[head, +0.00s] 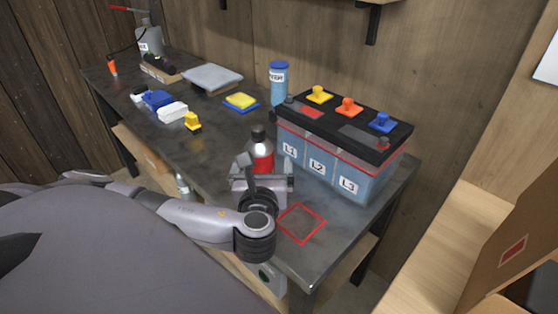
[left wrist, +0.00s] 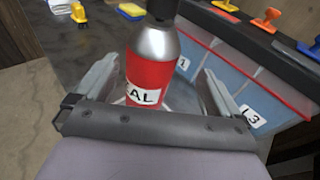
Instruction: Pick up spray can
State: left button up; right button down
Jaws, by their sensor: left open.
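The spray can (head: 263,155) stands upright on the dark workbench, with a red body, a silver shoulder and a black cap. It also shows close up in the left wrist view (left wrist: 152,65), with a white label reading "AL". My left gripper (head: 264,172) is open in front of the can. In the left wrist view its two fingers (left wrist: 158,85) point forward on either side of the can's lower part, with a gap at the right. The can's base is partly hidden by the gripper. My right gripper is not in view.
A battery-like case (head: 325,155) labelled L1, L2, L3 stands close to the right of the can. A red square outline (head: 301,223) marks the bench's front right corner.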

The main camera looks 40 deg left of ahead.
pick_arm(q)
jog(key=shift+w+a+r+y, duration=0.15)
jog(key=shift+a+r+y, duration=0.15)
jog(key=shift+w+a+f, duration=0.1)
jog(key=shift+w+a, duration=0.15)
jog(key=x, duration=0.4)
jog(key=f+x, duration=0.1)
jog(key=x, duration=0.1)
jog(key=shift+s+a, duration=0.2)
jog(key=shift+s, duration=0.1)
jog(key=shift+r, duration=0.1)
jog(key=c, duration=1.4)
